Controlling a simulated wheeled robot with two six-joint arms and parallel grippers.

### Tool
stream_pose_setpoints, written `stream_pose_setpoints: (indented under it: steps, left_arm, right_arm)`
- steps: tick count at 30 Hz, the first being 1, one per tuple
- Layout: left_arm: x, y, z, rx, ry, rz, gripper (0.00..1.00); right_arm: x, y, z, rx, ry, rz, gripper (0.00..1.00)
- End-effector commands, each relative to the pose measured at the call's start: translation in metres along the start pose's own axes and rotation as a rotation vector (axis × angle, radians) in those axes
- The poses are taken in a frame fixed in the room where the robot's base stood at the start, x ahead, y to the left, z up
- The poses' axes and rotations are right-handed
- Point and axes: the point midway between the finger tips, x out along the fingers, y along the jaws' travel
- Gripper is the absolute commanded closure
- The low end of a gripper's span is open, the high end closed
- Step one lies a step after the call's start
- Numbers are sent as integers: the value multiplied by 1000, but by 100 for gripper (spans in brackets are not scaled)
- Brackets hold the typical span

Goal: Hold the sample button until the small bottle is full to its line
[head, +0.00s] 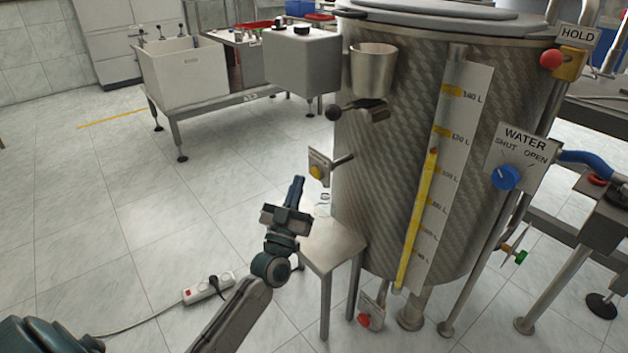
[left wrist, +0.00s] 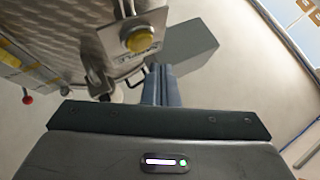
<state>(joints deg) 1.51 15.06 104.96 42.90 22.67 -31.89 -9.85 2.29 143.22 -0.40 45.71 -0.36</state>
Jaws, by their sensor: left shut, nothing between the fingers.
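A yellow button (head: 316,172) sits on a small plate at the left side of the steel tank (head: 390,200). It also shows in the left wrist view (left wrist: 139,40). What looks like a small clear bottle (head: 323,204) stands on the metal stool (head: 336,243) below the plate; its fill level and line are too small to tell. My left gripper (head: 297,182) is shut and empty, its tips left of and slightly below the button, apart from it in the picture. In the left wrist view its shut fingers (left wrist: 160,84) point toward the button's plate. My right gripper is not in view.
A short pipe (head: 343,160) sticks out beside the button plate. A steel cup (head: 372,70) hangs on the tank above. A blue water knob (head: 506,177) is at the right. A power strip (head: 208,289) lies on the floor, which is clear at left.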

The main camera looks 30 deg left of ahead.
Motion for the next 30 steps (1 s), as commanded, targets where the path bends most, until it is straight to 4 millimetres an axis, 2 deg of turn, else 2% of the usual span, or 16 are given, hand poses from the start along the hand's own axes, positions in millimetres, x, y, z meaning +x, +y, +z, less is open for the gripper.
stream_pose_setpoints:
  steps: [8,30]
  left_arm:
    - [9,6,6,0,-1,1,100]
    - [9,6,6,0,0,1,100]
  right_arm:
    - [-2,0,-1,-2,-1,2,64]
    - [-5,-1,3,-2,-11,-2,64]
